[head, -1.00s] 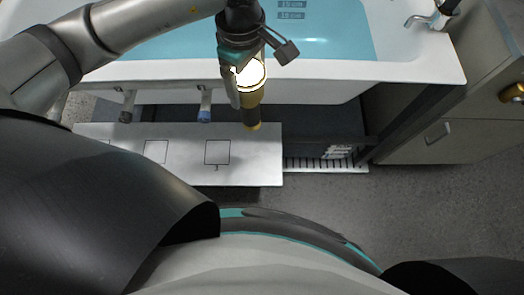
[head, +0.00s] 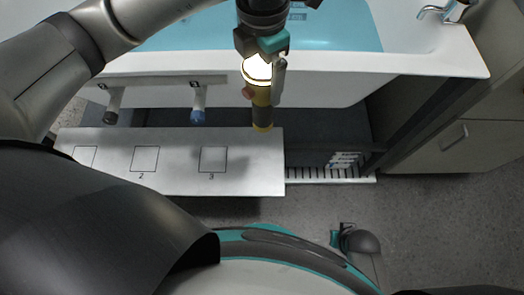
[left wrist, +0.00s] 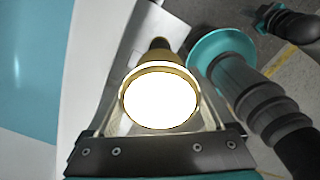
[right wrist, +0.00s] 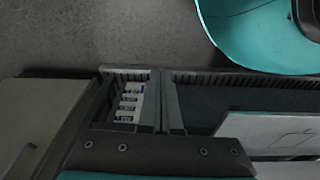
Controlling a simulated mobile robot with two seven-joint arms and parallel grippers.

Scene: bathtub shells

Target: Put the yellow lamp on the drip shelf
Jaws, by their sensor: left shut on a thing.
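The yellow lamp (head: 262,100), a torch-like cylinder with a bright white end, hangs nearly upright in my left gripper (head: 264,75). The gripper is shut around its lit upper part. The lamp also shows in the left wrist view (left wrist: 158,98), glowing end toward the camera. In the head view its lower tip overlaps the back right edge of a white board; the height gap cannot be told. A low slatted strip (head: 330,180), apparently the drip shelf, lies right of the board. My right gripper (right wrist: 165,75) is shut and empty, also low in the head view (head: 340,235).
The white board (head: 250,175) bears outlined numbered squares. A bathtub (head: 330,68) with water stands behind. Two hanging fittings, one dark (head: 113,105) and one blue-tipped (head: 198,112), are left of the lamp. A cabinet (head: 465,125) stands right; open floor lies in front.

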